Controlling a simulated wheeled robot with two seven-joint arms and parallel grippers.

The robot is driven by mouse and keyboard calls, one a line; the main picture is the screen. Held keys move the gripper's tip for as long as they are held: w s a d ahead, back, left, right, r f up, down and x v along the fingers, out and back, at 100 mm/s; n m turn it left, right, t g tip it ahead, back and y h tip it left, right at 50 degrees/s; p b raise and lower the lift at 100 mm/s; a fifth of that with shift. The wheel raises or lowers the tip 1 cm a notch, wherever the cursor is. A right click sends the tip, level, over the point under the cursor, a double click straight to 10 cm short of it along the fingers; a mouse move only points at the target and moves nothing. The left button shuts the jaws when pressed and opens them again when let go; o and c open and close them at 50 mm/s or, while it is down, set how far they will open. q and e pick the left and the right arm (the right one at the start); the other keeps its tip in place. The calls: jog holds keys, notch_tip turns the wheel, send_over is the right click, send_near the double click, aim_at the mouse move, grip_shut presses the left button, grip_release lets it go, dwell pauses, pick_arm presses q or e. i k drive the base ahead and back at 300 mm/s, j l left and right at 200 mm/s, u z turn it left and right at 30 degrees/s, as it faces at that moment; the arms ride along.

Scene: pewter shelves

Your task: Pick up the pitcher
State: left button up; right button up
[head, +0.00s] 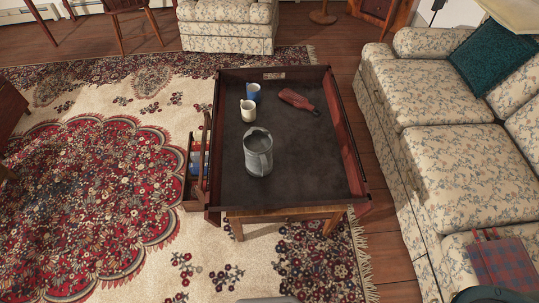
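A grey metal pitcher (258,156) stands upright on the dark top of a low wooden table (290,185). It is left of the middle of the tabletop, toward the near side. Its open mouth faces up, and nothing is seen touching it.
A white cup (248,111) and a blue cup (253,91) stand behind the pitcher. A red paddle-shaped board (298,101) lies at the back right. Raised red-brown walls (344,140) edge the tabletop. A floral sofa (440,140) stands close on the right.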

aim_at(258, 141)
jog(key=j+z, duration=0.2)
jog(key=z, duration=0.35)
jog(key=i+j+z, duration=0.1)
jog(key=j+z, duration=0.15)
jog(key=j, duration=0.25)
jog(key=j+z, duration=0.3)
jog(key=j, duration=1.05)
jog(key=j+z, duration=0.1)
jog(key=j, duration=0.7)
jog(key=k+j+z, duration=0.1)
jog(key=j, duration=0.7)
jog(key=k+j, duration=0.1)
jog(key=j, duration=0.7)
